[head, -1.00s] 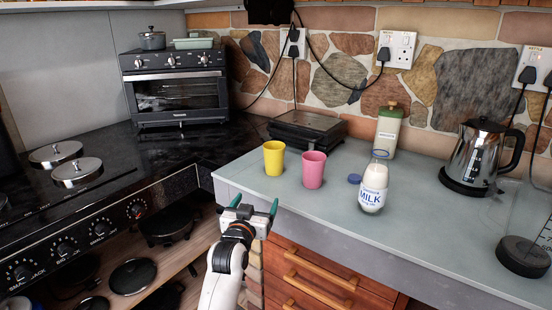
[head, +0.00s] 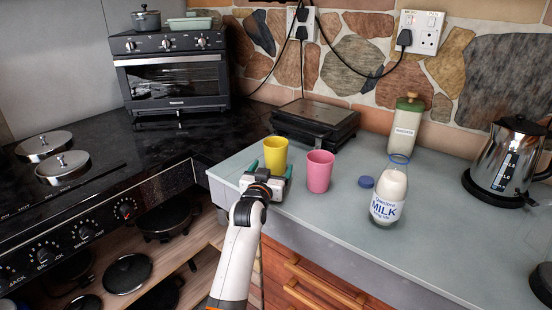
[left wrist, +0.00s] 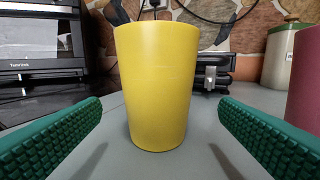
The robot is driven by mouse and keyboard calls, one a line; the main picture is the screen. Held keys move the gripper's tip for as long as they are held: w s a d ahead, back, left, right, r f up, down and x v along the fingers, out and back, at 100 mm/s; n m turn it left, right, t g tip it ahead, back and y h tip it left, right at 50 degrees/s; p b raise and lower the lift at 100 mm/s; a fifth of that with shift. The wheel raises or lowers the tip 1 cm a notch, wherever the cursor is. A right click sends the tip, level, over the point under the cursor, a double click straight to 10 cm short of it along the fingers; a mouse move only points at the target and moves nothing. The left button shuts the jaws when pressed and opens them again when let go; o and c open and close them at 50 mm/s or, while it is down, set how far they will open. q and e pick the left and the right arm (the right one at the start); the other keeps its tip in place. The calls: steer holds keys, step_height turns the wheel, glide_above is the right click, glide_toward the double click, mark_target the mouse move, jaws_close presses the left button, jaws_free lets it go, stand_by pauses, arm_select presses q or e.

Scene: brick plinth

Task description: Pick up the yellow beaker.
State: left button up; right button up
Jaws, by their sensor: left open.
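The yellow beaker (head: 276,152) stands upright on the grey counter near its left front corner. It also shows large and central in the left wrist view (left wrist: 156,85). My left gripper (head: 269,174) is at the front of the beaker, low over the counter. Its green-padded fingers are open and point toward the beaker, one on each side of it in the left wrist view (left wrist: 159,135). Clear gaps show between the beaker and both fingers. The gripper hides the beaker's lower part in the head view. My right gripper is not in view.
A pink beaker (head: 318,172) stands close to the right of the yellow one. A dark flat appliance (head: 314,124) sits behind. The grey counter (head: 345,230) is clear in front of the milk bottle.

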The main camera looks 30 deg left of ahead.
mark_target(273, 164)
arm_select(q)
steer(key=shift+w+a+r, duration=0.15)
steer(key=shift+w+a, duration=0.15)
steer(key=shift+w, duration=0.3)
steer(key=x, duration=0.4)
steer(key=shift+w+a, duration=0.1)
steer(key=c, duration=1.1)
